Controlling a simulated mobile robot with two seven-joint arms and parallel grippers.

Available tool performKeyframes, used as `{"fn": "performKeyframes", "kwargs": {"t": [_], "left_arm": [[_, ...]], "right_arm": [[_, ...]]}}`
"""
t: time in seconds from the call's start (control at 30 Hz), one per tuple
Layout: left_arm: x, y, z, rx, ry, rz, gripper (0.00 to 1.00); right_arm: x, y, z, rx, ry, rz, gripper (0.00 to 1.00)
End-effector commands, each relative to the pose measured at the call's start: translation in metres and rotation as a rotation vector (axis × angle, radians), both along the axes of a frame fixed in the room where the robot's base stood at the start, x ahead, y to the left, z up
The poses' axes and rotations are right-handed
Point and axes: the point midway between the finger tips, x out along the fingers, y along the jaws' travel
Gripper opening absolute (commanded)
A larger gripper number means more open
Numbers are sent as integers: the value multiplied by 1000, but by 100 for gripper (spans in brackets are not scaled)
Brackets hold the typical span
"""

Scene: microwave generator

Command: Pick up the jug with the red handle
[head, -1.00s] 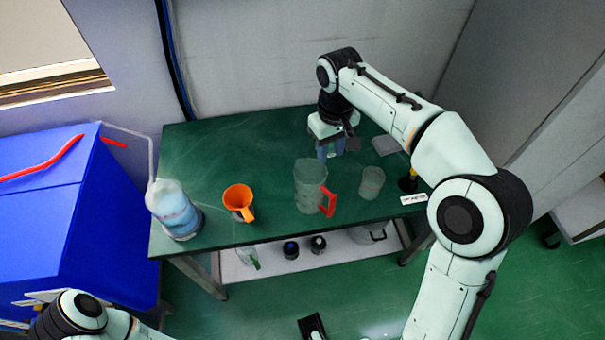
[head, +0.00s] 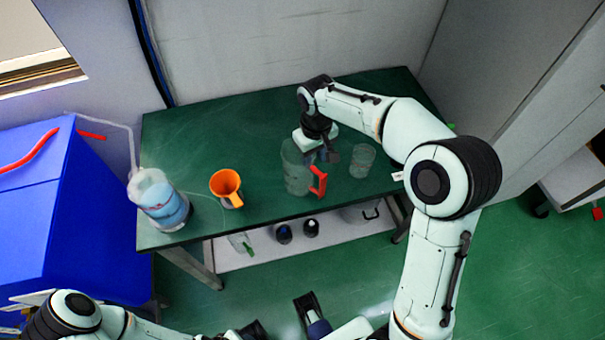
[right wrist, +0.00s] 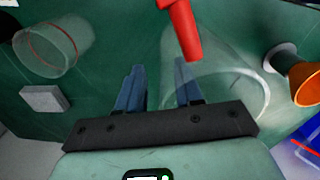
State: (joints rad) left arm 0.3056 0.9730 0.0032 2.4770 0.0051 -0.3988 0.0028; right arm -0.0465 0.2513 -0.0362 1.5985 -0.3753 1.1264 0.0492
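The clear jug (head: 293,178) stands upright on the green table, with its red handle (head: 320,183) toward the front right. My right gripper (head: 322,156) is just above and behind the jug, overlapping its rim in the head view. In the right wrist view its two blue fingers (right wrist: 159,88) are apart, with nothing visibly gripped. The red handle (right wrist: 184,32) is above and beyond them, and the clear jug (right wrist: 225,75) lies behind the right finger. Contact cannot be told. My left arm is at the bottom left of the head view; its gripper's state is unclear.
A clear beaker (head: 362,160) stands close right of the jug. An orange jug (head: 226,187) and a container of blue liquid (head: 163,204) stand to the left. The table (head: 215,135) is bare at back left. A lower shelf (head: 262,250) holds small items.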

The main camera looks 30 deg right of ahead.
Motion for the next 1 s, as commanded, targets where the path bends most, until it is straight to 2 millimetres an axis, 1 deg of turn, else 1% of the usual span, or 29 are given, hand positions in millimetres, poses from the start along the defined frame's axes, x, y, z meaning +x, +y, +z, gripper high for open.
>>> {"fn": "performKeyframes", "kwargs": {"t": [0.03,0.1,0.33,0.37,0.4,0.43,0.47,0.83,1.0], "left_arm": [[0,0,-1,1,-2,1,43],[1,0,-1,0,-3,0,43],[1,0,-1,0,-3,0,43],[1,0,-1,0,-3,0,43],[1,0,-1,0,-3,0,43],[1,0,-1,0,-3,0,43],[1,0,-1,0,-3,0,43],[1,0,-1,0,-2,1,43],[0,0,0,0,-1,0,43]], "right_arm": [[0,0,-6,0,1,0,35],[0,0,-9,0,0,-1,35],[0,0,-10,0,-1,-1,35],[0,0,-10,0,-1,-1,26],[0,0,-10,0,-1,-1,13],[0,0,-10,0,-1,-1,3],[0,0,-10,0,-1,-1,0],[0,0,-9,0,-2,-1,0],[1,0,-1,0,-4,-1,0]]}}
